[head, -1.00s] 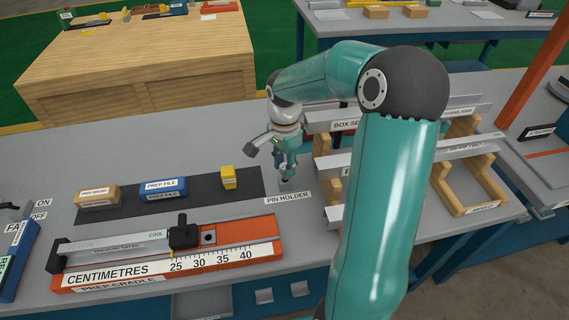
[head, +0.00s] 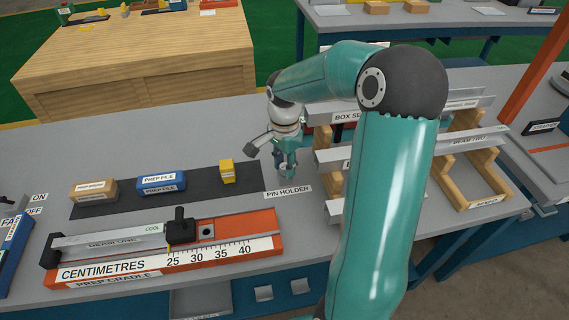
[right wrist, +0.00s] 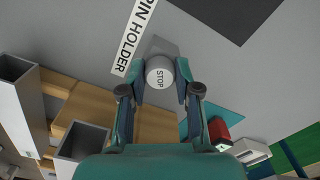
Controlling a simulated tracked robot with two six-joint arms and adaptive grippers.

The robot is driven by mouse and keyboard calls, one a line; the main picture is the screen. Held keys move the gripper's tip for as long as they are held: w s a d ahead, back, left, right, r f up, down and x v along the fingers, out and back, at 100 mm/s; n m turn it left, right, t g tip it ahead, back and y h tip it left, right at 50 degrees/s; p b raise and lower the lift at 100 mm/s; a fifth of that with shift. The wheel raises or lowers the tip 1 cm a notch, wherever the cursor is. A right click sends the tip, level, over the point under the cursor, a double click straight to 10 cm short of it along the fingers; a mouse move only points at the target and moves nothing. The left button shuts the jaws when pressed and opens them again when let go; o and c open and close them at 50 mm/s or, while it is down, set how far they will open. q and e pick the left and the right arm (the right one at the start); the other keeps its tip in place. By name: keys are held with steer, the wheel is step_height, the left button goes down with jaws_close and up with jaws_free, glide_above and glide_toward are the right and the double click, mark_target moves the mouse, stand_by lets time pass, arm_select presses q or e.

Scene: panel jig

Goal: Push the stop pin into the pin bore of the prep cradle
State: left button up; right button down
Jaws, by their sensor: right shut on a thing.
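The stop pin (right wrist: 159,72) shows in the right wrist view as a light round cap marked STOP. My right gripper (right wrist: 160,88) has a finger on each side of it and is shut on it. In the head view my right gripper (head: 287,168) points down at the PIN HOLDER label (head: 288,191), low over the bench; the pin is mostly hidden there. The orange prep cradle (head: 262,246) lies front left, with a centimetre scale. Its pin bore (head: 206,231) shows as a dark hole right of the black clamp (head: 180,228). My left gripper is not in view.
A metal channel (head: 110,241) lies in the cradle. A yellow block (head: 227,171), the blue prep file (head: 161,184) and the prep brush (head: 94,191) stand on a dark mat (head: 200,190). Wooden racks with metal profiles (head: 470,165) stand right. Bench between holder and cradle is clear.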

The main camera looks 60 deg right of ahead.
mark_target(284, 166)
steer(key=shift+f, duration=0.2)
steer(key=c, duration=0.7)
jaws_free()
steer(key=shift+c, duration=0.2)
steer(key=shift+r, duration=0.2)
step_height(284, 166, up, 12)
steer(key=shift+f, duration=0.15)
steer(key=shift+f, duration=0.1)
